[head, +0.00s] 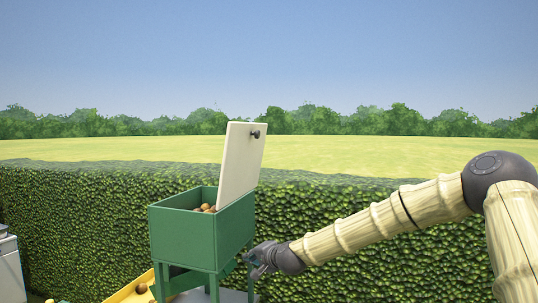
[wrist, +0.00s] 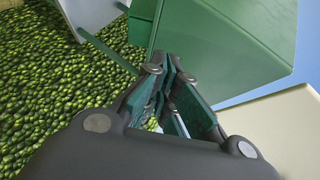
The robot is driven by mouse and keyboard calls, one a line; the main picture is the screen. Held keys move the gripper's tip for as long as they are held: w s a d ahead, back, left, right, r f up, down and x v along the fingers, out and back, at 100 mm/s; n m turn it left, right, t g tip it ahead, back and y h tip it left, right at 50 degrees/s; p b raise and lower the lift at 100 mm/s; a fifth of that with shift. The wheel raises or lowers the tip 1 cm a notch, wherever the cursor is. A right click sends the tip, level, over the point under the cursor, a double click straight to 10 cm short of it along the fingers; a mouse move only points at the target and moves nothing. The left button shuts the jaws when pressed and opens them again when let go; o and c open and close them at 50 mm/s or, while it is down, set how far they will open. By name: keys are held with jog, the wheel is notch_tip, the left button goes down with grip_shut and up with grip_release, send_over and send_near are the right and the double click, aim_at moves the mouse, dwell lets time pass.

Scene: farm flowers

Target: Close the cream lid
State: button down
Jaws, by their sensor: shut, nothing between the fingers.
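The cream lid (head: 241,165) stands open, nearly upright and leaning slightly right, along the right side of the green box (head: 180,235). A dark knob (head: 255,133) sits near its top. Several brown round things (head: 205,208) lie in the box. My gripper (head: 254,262) is shut and empty, low beside the right side of the box and below the lid. In the wrist view, the shut fingers (wrist: 168,75) point at the green box (wrist: 230,45); I cannot tell whether they touch it. A cream surface at the right edge there looks like the lid (wrist: 290,125).
The box stands on green legs with a grey shelf (head: 236,297) below. A yellow tray (head: 130,293) with a brown round thing is at the lower left. A white cabinet (head: 10,268) is at the left edge. A hedge (head: 90,215) runs behind. The air above the box is clear.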

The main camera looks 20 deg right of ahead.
jog(key=w+d+r+m+t+p, duration=0.15)
jog(key=d+r, duration=0.35)
jog(key=r, duration=0.8)
jog(key=d+r+m+t+b, duration=0.15)
jog(key=d+r, duration=0.35)
jog(key=r, duration=0.7)
jog(key=w+d+r+m+t+p, duration=0.15)
jog(key=d+r, duration=0.35)
jog(key=r, duration=0.8)
jog(key=a+r+p+x, duration=0.1)
jog(key=a+p+x, duration=0.1)
jog(key=p+x, duration=0.5)
jog(key=shift+w+a+t, duration=0.45)
jog(key=shift+w+a, duration=0.25)
jog(key=shift+w, duration=1.35)
jog(key=shift+m, duration=0.25)
